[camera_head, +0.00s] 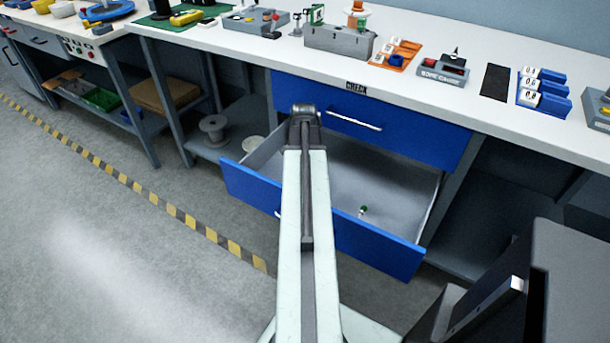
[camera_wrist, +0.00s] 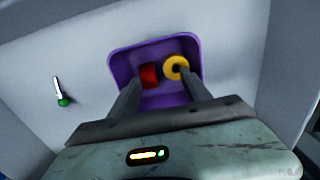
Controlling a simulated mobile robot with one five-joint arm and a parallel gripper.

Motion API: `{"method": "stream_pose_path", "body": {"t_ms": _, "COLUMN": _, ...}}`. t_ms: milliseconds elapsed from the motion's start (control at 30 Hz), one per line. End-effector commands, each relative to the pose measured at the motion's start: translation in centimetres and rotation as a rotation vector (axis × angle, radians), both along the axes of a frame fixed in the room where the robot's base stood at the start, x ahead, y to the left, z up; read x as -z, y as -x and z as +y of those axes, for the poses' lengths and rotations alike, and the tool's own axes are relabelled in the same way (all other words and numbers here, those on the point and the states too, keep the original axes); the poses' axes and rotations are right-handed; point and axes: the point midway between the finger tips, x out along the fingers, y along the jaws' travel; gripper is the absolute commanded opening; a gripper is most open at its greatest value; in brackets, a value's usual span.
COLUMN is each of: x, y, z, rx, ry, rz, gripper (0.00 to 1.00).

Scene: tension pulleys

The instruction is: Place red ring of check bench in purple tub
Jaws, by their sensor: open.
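The purple tub (camera_wrist: 157,98) lies inside the open drawer, seen in the wrist view; my arm hides it in the head view. A red piece (camera_wrist: 149,76) is in the tub beside my left fingertip; its ring shape is not clear from this angle. A yellow ring (camera_wrist: 176,67) is also in the tub, to the right of the red piece, near the right fingertip. My gripper (camera_wrist: 160,83) is open, with its two fingers apart and pointing over the tub. I cannot tell whether a finger touches either piece.
The lower blue drawer (camera_head: 375,246) of the check bench (camera_head: 420,92) is pulled out. A small green-ended item (camera_head: 363,210) lies in it and also shows in the wrist view (camera_wrist: 61,92). The upper drawer (camera_head: 410,135) is shut. Gauges and blocks stand on the bench top.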

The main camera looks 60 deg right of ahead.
Motion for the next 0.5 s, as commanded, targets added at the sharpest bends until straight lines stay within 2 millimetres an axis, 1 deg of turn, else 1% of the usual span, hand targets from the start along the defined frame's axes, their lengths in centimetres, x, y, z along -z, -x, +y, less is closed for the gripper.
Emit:
{"method": "stream_pose_path", "body": {"t_ms": 33, "x": -0.8, "y": 0.0, "z": 0.0, "rx": 0.000, "ry": 0.000, "rz": 0.000, "gripper": 0.56}}
{"method": "stream_pose_path", "body": {"t_ms": 167, "x": -2.7, "y": 0.0, "z": 0.0, "rx": 0.001, "ry": 0.000, "rz": 0.000, "gripper": 0.56}}
{"method": "stream_pose_path", "body": {"t_ms": 500, "x": -10.3, "y": 0.1, "z": 0.0, "rx": 0.001, "ry": 0.000, "rz": 0.000, "gripper": 0.56}}
